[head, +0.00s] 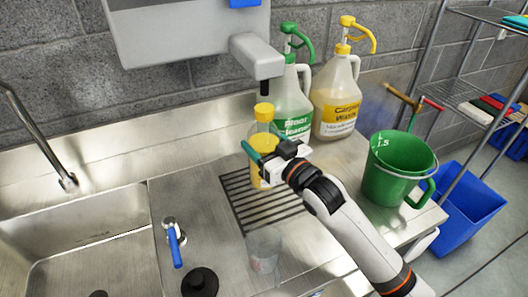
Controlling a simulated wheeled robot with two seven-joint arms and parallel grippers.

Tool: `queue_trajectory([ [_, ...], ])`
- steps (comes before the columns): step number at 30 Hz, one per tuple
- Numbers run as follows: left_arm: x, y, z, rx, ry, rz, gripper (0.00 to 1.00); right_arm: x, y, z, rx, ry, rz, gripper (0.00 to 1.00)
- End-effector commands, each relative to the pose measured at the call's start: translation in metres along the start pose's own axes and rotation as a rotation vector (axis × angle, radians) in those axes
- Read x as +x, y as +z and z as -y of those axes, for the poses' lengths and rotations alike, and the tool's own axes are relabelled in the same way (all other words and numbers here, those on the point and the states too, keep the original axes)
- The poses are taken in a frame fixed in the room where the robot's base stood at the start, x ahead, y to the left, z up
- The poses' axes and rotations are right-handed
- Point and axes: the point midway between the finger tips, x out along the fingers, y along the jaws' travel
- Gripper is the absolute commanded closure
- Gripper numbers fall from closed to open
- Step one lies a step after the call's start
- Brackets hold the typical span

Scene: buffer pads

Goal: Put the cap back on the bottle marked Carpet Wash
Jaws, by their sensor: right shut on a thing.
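A small clear bottle with a yellow label (259,179) stands upright over the dark drain grille (241,205). A yellow cap (264,112) shows at its top, close under the dispenser nozzle; I cannot tell how it is seated. My right gripper (262,156) is shut around the bottle's middle and hides part of its label, so its words are not readable. A large jug with a yellow pump (337,103) stands behind to the right; its label appears to read Carpet Wash. My left gripper is out of view.
A jug with a green pump (291,108) stands behind the bottle. The grey dispenser (190,30) hangs above. A clear cup (263,250) stands in front, a blue-handled valve (175,245) and sink (75,250) are left, and a green bucket (395,168) is right.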

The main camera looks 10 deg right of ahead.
Motion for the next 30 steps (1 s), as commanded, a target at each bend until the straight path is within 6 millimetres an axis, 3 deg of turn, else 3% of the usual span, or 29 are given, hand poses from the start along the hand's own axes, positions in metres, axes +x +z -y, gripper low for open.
queue_trajectory([
  [7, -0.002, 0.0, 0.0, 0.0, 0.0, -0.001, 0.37, 0.0, -0.027, -0.001, 0.0, 0.002, 0.003, 0.97],
  [20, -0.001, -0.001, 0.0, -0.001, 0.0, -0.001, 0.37, 0.0, -0.032, -0.001, 0.0, 0.002, 0.005, 0.97],
  [21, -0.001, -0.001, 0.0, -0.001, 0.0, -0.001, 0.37, -0.001, -0.034, -0.001, 0.0, 0.001, -0.001, 0.26],
  [24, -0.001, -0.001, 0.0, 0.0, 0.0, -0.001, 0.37, -0.001, -0.034, -0.001, 0.0, 0.001, -0.002, 0.11],
  [30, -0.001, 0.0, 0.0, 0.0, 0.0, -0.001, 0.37, -0.001, -0.034, -0.001, 0.0, 0.001, -0.002, 0.11],
])
